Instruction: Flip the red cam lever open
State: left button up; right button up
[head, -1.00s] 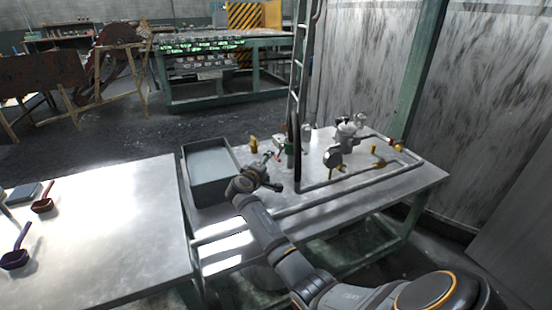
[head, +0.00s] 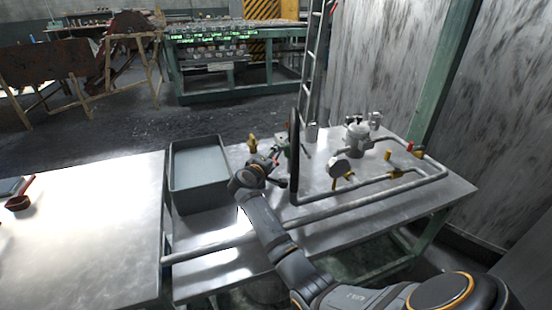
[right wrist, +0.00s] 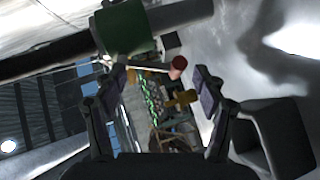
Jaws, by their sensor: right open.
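The red-tipped lever (right wrist: 178,66) shows in the right wrist view. Its thin pale rod reaches left toward a green block (right wrist: 124,28). My right gripper (right wrist: 163,78) is open, with one finger on each side of the view and the red tip between them, nearer the right finger. I cannot tell whether a finger touches the lever. In the head view my right gripper (head: 277,172) is close to the green block at the left part of the pipe table, and my own wrist partly hides the lever there. My left gripper is not in view.
A grey open bin (head: 204,198) stands left of my right wrist. Grey pipe (head: 345,202) runs across the table, with a tall dark upright (head: 295,150) close right of the gripper. A round gauge (head: 340,166) and a metal vessel (head: 357,137) stand further right.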

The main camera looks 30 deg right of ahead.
jog(key=shift+c, duration=0.3)
jog(key=shift+a+r, duration=0.1)
jog(key=c, duration=1)
jog(key=shift+c, duration=0.3)
jog(key=shift+r, duration=0.4)
jog(key=o, duration=1.1)
jog(key=shift+d+f, duration=0.25)
jog(key=shift+d, duration=0.05)
jog(key=shift+s+a+f, duration=0.1)
jog(key=shift+a, duration=0.3)
jog(key=v, duration=0.7)
jog(key=shift+d, duration=0.1)
